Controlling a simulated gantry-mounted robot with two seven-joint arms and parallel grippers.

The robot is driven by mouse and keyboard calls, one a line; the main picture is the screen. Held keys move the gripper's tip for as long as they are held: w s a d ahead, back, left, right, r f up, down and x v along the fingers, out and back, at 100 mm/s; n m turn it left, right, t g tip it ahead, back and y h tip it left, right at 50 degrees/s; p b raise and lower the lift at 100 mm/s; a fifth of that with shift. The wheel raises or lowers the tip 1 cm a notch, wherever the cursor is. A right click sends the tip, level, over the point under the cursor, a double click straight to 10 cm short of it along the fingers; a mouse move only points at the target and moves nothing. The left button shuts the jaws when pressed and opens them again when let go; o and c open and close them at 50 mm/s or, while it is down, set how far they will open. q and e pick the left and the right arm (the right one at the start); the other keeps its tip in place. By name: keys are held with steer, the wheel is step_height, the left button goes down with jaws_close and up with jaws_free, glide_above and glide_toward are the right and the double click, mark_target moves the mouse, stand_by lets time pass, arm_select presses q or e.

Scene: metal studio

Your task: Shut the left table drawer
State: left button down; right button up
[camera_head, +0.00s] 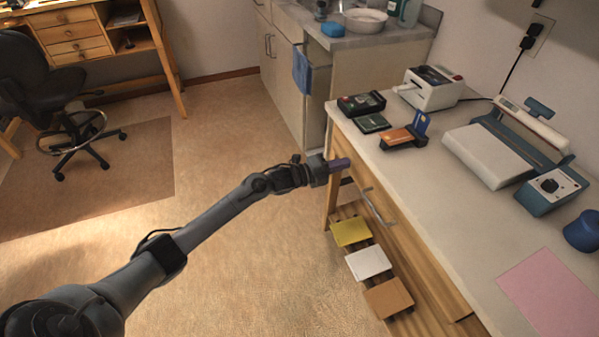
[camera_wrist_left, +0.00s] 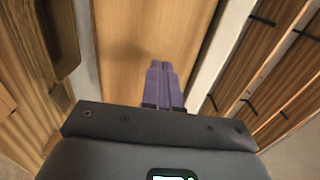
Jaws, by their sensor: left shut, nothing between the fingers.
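The wooden table with a pale top (camera_head: 400,175) stands on the right in the head view. The left drawer's wooden front (camera_head: 415,255) lies along its near side, with a curved metal handle (camera_head: 379,208). I cannot clearly tell how far the drawer stands out. My left gripper (camera_head: 341,164) is shut and empty, by the far end of that front, beyond the handle. In the left wrist view its purple fingers (camera_wrist_left: 161,68) are together and point toward a light wooden panel (camera_wrist_left: 145,28). Whether they touch it is unclear. My right gripper is not in view.
Below the drawer, yellow (camera_head: 351,232), white (camera_head: 368,263) and tan (camera_head: 388,298) squares lie on a slatted shelf. Card readers, a label printer (camera_head: 430,88) and a sealer (camera_head: 505,145) stand on the tabletop. Open floor (camera_head: 250,260) lies left of the table.

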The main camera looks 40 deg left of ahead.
arm_select(q)
steer(key=p+v, duration=0.3)
steer(key=v, duration=0.9)
steer(key=s+d+f+n+p, duration=0.1)
steer(key=s+d+f+p, duration=0.2)
steer(key=s+f, duration=0.1)
steer(key=s+d+r+n+g+y+p, duration=0.1)
steer(key=s+d+n+p, duration=0.2)
steer(key=s+d, duration=0.4)
steer(key=s+d+r+n+g+y+p, duration=0.1)
steer(key=s+d+n+y+p, duration=0.2)
steer(key=d, duration=0.6)
steer(key=s+a+r+n+g+y+p, duration=0.1)
steer(key=s+r+n+g+y+p, duration=0.1)
steer(key=s+r+n+g, duration=0.45)
steer(key=s+a+r+n+g+y+p, duration=0.15)
steer(key=s+n+g, duration=0.25)
steer(key=s+n, duration=0.55)
step_height(320, 180, up, 36)
steer(key=s+m+p, duration=0.1)
steer(key=p, duration=3.6)
steer(key=shift+s+d+f+m, duration=0.2)
steer(key=shift+s+d+m, duration=0.1)
steer(key=shift+d, duration=0.15)
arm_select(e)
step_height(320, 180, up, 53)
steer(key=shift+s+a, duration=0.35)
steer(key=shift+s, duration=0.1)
